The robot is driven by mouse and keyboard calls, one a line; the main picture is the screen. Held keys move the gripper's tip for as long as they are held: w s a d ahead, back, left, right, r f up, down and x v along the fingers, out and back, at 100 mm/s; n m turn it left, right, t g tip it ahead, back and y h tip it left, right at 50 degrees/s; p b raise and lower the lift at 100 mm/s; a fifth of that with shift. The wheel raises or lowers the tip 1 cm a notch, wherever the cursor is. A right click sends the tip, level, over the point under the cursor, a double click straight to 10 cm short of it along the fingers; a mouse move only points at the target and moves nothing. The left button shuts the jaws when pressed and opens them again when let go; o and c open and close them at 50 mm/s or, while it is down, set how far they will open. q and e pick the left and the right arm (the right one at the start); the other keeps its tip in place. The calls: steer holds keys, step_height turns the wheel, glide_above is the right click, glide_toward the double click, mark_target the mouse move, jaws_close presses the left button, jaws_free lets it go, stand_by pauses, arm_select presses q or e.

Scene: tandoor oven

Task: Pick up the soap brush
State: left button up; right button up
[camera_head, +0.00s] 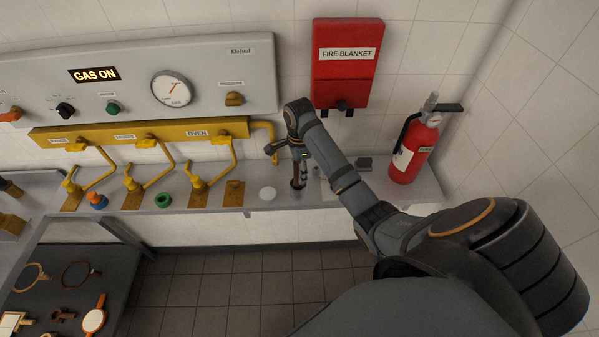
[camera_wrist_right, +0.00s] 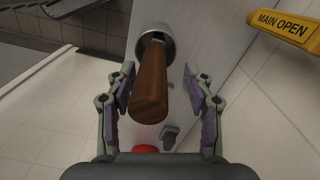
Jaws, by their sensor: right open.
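The soap brush appears to be the brown wooden handle (camera_wrist_right: 151,85) standing in a round metal cup (camera_wrist_right: 155,38) in the right wrist view. Its bristle end is hidden in the cup. In the head view, a small brown shape (camera_head: 297,184) shows on the shelf below my right gripper. My right gripper (camera_head: 299,155) is open above the shelf. In the wrist view its two fingers (camera_wrist_right: 160,92) stand on either side of the handle, with gaps visible on both sides. My left gripper is not in view.
Yellow gas valves (camera_head: 196,186) stand to the left. A red fire blanket box (camera_head: 346,70) hangs behind. A dark rack of tools (camera_head: 62,285) is at lower left.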

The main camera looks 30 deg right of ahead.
steer(key=shift+a, duration=0.15)
steer(key=shift+c, duration=0.6)
steer(key=shift+s+a+r, duration=0.3)
steer(key=shift+a+r, duration=0.1)
steer(key=shift+a, duration=0.1)
steer(key=c, duration=0.5)
steer(key=shift+c, duration=1.1)
steer(key=shift+d+f, duration=0.1)
steer(key=shift+c, duration=1.3)
steer(key=shift+w+d, duration=0.1)
steer(key=shift+d, duration=0.05)
jaws_close()
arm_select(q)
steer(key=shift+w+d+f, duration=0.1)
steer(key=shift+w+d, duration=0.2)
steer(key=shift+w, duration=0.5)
